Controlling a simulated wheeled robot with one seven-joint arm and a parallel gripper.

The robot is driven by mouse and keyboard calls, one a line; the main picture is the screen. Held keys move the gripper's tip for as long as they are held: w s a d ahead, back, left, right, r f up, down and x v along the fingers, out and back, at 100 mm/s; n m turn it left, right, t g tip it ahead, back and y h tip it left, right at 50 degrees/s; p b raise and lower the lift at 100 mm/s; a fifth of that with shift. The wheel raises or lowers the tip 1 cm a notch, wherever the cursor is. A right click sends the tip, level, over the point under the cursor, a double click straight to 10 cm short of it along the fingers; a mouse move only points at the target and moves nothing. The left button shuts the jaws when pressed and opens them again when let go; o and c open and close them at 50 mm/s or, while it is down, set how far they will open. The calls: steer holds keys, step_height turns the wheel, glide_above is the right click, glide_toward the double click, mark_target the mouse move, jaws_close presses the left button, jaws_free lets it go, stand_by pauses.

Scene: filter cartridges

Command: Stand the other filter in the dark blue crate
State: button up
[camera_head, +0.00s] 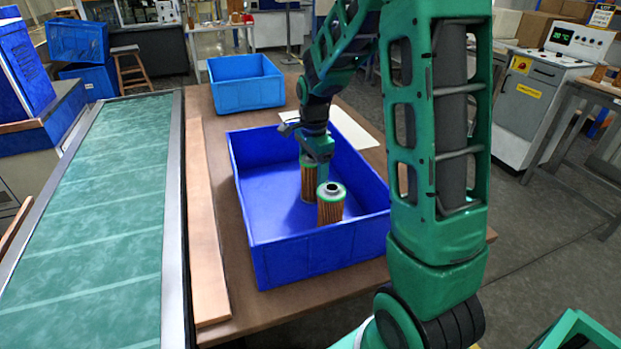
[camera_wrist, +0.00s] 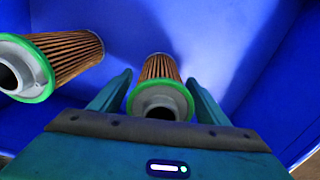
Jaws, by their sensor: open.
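The dark blue crate (camera_head: 325,262) stands on the brown table and holds two filters, both with pleated brown sides and green-rimmed grey ends. The nearer filter (camera_head: 331,210) stands upright on the crate floor. The farther filter (camera_head: 308,184) also looks upright, its top partly hidden by my gripper (camera_head: 317,165). In the wrist view, my gripper (camera_wrist: 158,88) is open, with its fingers on either side of one filter (camera_wrist: 160,70). I cannot tell whether the fingers touch it. The other filter (camera_wrist: 68,56) is to the left, outside the fingers.
A lighter blue crate (camera_head: 246,88) stands behind on the table, and a white sheet (camera_head: 352,128) lies beside the dark blue crate. A green conveyor (camera_head: 95,200) runs along the left, with a wooden strip (camera_head: 205,230) beside it. The left part of the dark blue crate's floor is clear.

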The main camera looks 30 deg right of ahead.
step_height(320, 180, up, 12)
steer(key=shift+r, duration=0.1)
stand_by(0.5)
stand_by(0.4)
